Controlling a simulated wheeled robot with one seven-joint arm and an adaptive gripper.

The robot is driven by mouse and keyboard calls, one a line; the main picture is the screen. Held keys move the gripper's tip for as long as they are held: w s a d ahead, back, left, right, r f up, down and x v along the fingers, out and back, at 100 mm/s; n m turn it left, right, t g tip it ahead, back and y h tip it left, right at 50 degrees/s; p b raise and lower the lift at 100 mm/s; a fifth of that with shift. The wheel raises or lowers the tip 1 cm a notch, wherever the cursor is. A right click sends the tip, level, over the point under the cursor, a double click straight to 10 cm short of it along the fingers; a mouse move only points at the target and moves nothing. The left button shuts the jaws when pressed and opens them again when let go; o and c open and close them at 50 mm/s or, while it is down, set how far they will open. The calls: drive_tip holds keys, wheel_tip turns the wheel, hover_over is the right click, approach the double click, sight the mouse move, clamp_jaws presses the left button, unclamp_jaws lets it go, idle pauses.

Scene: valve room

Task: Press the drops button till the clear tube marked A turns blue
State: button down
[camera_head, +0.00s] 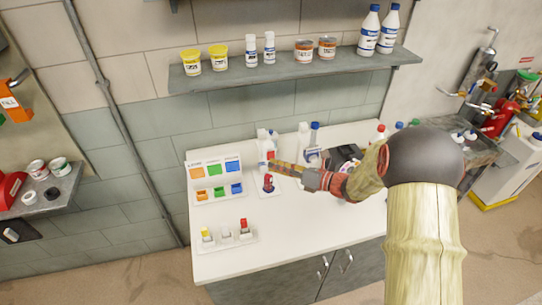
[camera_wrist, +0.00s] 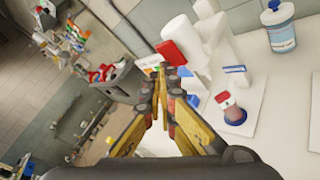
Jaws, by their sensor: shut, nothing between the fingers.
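My gripper (camera_head: 272,168) is shut and empty over the white counter, its fingertips pointing left. It also shows in the wrist view (camera_wrist: 165,74). A red block (camera_wrist: 181,54), possibly the drops button, sits on a white stand just beyond the fingertips; I cannot tell whether they touch. It shows in the head view as a red patch (camera_head: 270,155). A small vessel with red in it (camera_wrist: 231,108) stands on a white base beside the gripper, also in the head view (camera_head: 268,183). No letter A is readable, and no clear tube turned blue can be made out.
A panel with orange, green and blue squares (camera_head: 215,180) stands at the counter's left. A small rack (camera_head: 229,236) with yellow, white and red tops is at the front left. White bottles (camera_head: 313,135) stand behind my gripper. The front middle counter (camera_head: 300,225) is clear.

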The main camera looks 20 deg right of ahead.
drive_tip(key=shift+s, duration=0.25)
drive_tip(key=shift+s+p, duration=0.9)
drive_tip(key=shift+s, duration=1.55)
